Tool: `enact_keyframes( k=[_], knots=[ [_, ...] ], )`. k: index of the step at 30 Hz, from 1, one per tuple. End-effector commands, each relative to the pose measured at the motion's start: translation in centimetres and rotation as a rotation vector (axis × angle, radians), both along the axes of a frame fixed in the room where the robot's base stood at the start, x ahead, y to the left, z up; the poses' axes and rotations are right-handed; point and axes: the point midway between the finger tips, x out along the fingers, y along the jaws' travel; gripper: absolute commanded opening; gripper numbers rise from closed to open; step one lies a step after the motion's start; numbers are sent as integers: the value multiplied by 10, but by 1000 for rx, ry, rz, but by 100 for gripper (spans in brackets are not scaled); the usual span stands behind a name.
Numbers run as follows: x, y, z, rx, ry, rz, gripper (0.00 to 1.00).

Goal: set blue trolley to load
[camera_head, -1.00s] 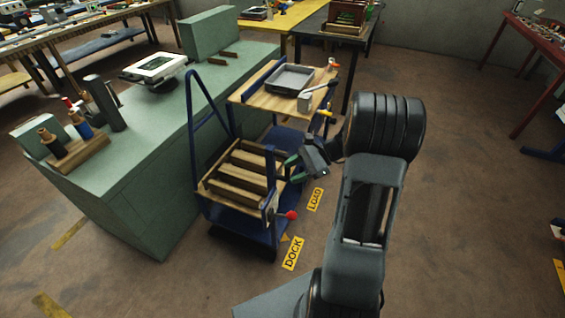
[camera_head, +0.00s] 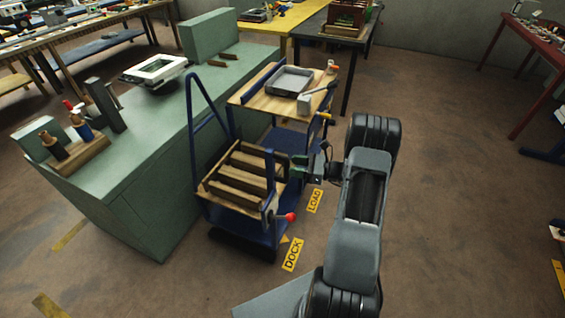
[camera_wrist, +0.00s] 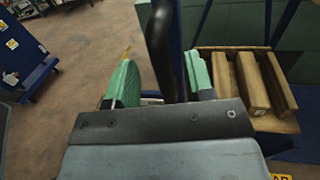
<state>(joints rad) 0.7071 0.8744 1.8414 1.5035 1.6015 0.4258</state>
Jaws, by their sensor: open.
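The blue trolley (camera_head: 250,226) stands beside the green bench, carrying a wooden slatted crate (camera_head: 241,176). A lever with a red knob (camera_head: 291,216) sticks out at its near right corner. A yellow DOCK label (camera_head: 292,254) lies on the floor by that corner, and a LOAD label (camera_head: 314,201) lies further back. My gripper (camera_head: 297,166) is at the trolley's right side, near its upright. In the wrist view the green fingers (camera_wrist: 158,82) are apart, with a dark upright bar (camera_wrist: 160,40) appearing between them; contact cannot be told. The crate (camera_wrist: 255,85) shows at right.
The green bench (camera_head: 150,150) closes off the left side. The floor to the right is mostly clear.

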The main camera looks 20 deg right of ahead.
Motion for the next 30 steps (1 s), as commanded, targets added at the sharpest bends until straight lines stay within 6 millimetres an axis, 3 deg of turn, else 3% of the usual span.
enact_keyframes(
  k=[9, 23, 30],
  knots=[
    [25, 34, 1, -1, 1, 2, 48],
    [30, 41, 0, -1, 0, 1, 48],
    [30, 41, 0, -1, 0, 1, 28]
  ],
)
